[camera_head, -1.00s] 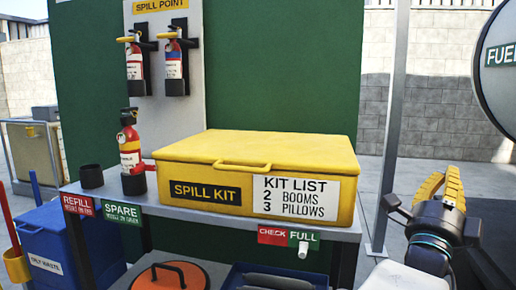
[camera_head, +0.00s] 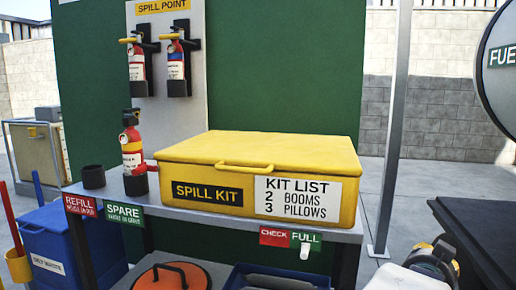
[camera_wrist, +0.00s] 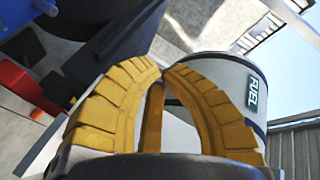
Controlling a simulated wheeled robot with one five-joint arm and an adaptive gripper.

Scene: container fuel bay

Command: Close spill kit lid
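The yellow spill kit box (camera_head: 355,210) sits on the grey shelf. Its yellow lid (camera_head: 262,148) lies flat on top and looks closed, with no gap visible along the front. A yellow handle (camera_head: 245,166) is at the lid's front edge. My gripper (camera_wrist: 164,68) shows in the wrist view with its two ribbed yellow fingers curved together, tips meeting or nearly so, and nothing held. In the head view my wrist is low at the bottom right, apart from the box, and the fingers are mostly hidden.
A fire extinguisher (camera_head: 132,155) and a black cup (camera_head: 93,176) stand on the shelf's left end. A red and green CHECK/FULL tag (camera_head: 290,238) with a white knob is on the shelf front. A metal post (camera_head: 394,130) stands right of the shelf. A white fuel tank (camera_head: 495,70) is farther right.

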